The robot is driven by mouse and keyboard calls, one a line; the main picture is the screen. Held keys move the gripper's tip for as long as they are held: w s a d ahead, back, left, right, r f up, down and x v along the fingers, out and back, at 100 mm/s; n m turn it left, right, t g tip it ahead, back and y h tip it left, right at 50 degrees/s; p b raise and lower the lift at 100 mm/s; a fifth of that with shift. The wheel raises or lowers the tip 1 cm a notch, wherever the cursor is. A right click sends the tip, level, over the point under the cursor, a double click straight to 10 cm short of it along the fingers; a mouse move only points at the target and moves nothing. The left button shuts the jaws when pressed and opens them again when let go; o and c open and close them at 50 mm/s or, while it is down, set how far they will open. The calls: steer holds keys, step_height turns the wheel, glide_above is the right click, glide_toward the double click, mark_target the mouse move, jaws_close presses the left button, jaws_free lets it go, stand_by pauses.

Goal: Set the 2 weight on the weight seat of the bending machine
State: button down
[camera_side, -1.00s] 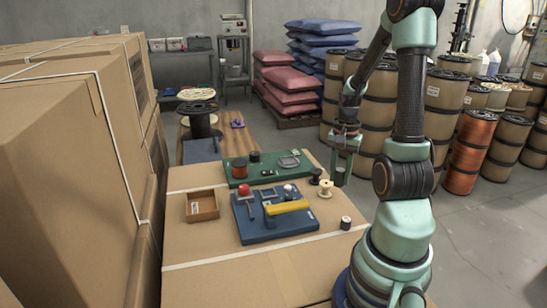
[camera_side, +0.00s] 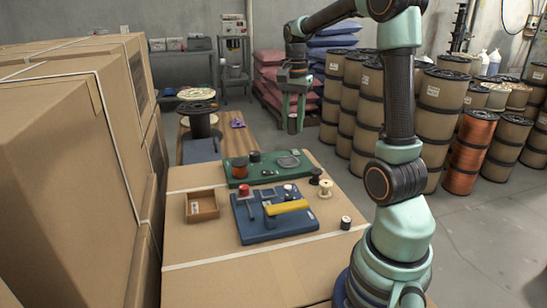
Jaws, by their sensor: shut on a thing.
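My gripper (camera_side: 293,122) is up in the air beyond the boards. It is shut on a small dark cylinder, likely the 2 weight (camera_side: 292,126), whose number is too small to read. The blue bending machine (camera_side: 262,230) lies on the cardboard-topped work surface, with a red knob (camera_side: 244,188), a white knob (camera_side: 288,187) and a yellow bar (camera_side: 286,207). Which part is the weight seat cannot be told at this size. The held cylinder is apart from the machine, above and beyond it in the picture.
A green board (camera_side: 265,177) with dark cylinders lies behind the machine. An open wooden box (camera_side: 202,205) stands at left. A dark spool (camera_side: 316,176), a cream spool (camera_side: 326,188) and a small black-and-white cylinder (camera_side: 346,222) stand at right. Tall cartons (camera_side: 60,170) line the left side.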

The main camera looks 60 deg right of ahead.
glide_above(268, 194)
step_height(268, 194, down, 19)
steer(key=shift+f, duration=0.2)
stand_by(0.3)
steer(key=shift+f, duration=0.4)
